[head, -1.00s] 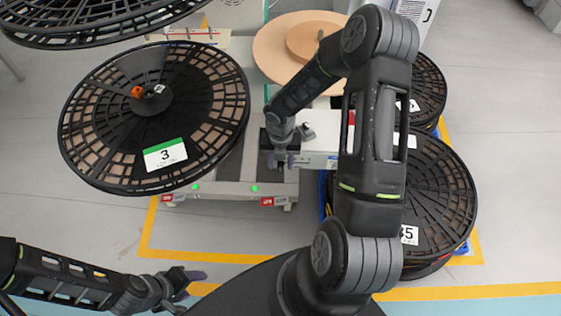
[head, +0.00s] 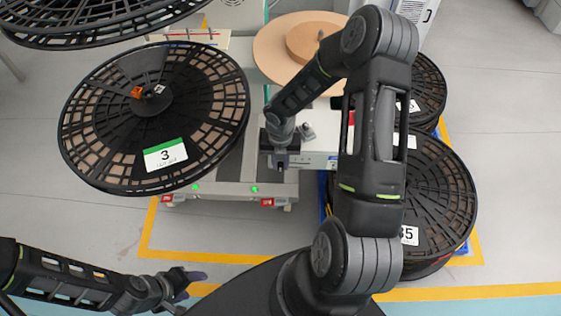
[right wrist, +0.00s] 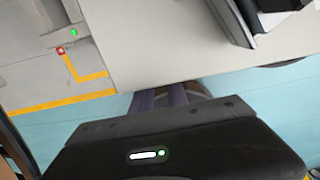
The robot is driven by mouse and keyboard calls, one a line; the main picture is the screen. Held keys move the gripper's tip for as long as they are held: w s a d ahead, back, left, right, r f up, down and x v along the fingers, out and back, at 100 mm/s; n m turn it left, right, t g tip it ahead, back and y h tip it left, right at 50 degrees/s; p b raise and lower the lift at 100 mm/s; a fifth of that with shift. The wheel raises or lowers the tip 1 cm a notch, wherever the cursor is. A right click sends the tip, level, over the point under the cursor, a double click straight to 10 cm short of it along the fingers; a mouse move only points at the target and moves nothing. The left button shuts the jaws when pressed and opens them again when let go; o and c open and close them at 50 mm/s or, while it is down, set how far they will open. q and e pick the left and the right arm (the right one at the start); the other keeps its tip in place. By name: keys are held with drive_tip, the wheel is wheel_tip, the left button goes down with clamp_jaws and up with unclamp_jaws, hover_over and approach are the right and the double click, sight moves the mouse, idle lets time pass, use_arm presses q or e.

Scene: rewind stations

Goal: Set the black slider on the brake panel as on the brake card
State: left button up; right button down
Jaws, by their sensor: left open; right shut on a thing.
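My right gripper (head: 280,163) is at the front of a white box-like panel (head: 318,158), beside the left reel. It is shut, and its fingers point down at the panel's front left end. The black slider cannot be made out; the fingers and wrist cover the spot. In the right wrist view, the purple-grey fingers (right wrist: 172,96) run in under the edge of a pale panel face (right wrist: 170,45), so their tips are hidden. My left gripper (head: 190,281) is open and empty at the lower left, over the floor. I cannot make out the brake card.
A large black reel marked 3 (head: 165,155) with a green-edged label lies at the left. Several black reels, one marked 35 (head: 432,205), are stacked at the right. A round wooden disc (head: 270,50) lies behind. Two green lamps show on the grey frame (head: 225,190). The front floor is clear.

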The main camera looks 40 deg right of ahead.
drive_tip(key=shift+d, duration=0.1)
idle(0.8)
drive_tip(key=s+d, duration=0.1)
drive_tip(key=s+d+p, duration=0.1)
drive_tip(key=d, duration=0.1)
drive_tip(key=shift+s+r+p, duration=0.15)
drive_tip(key=shift+p, duration=0.15)
drive_tip(key=shift+s+d, duration=0.2)
drive_tip(key=shift+f, duration=0.2)
drive_tip(key=c, duration=1.3)
unclamp_jaws()
drive_tip(key=shift+r, duration=0.15)
wheel_tip(320, 180, up, 8)
hover_over(295, 162)
drive_tip(key=s+a, duration=0.1)
drive_tip(key=shift+s+a+f+p, duration=0.1)
drive_tip(key=shift+s+f+p, duration=0.1)
drive_tip(key=shift+p, duration=0.15)
